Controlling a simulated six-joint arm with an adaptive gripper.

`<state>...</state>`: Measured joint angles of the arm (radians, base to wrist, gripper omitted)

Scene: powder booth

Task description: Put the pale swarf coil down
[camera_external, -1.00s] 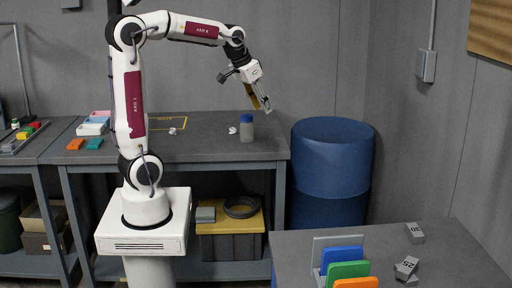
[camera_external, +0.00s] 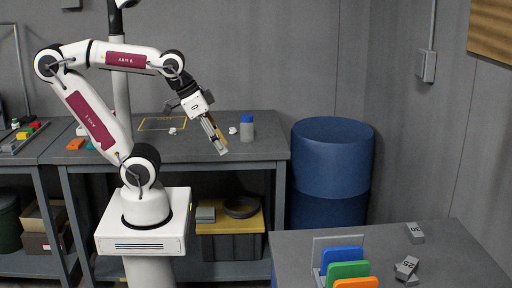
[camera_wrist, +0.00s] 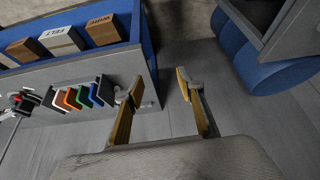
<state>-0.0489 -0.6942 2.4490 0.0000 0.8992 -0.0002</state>
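Two small pale curled bits lie on the back bench, one (camera_external: 172,131) by the yellow-outlined area (camera_external: 162,124) and one (camera_external: 232,130) left of a blue-capped jar (camera_external: 247,128). Either may be the pale swarf coil; they are too small to tell. No coil shows in the wrist view.
A blue drum (camera_external: 332,165) stands right of the bench (camera_external: 200,150). A nearer table (camera_external: 440,255) holds a rack of coloured plates (camera_external: 347,270) and several grey blocks (camera_external: 407,267). The wrist view shows boxes (camera_wrist: 60,41) in a blue-edged shelf.

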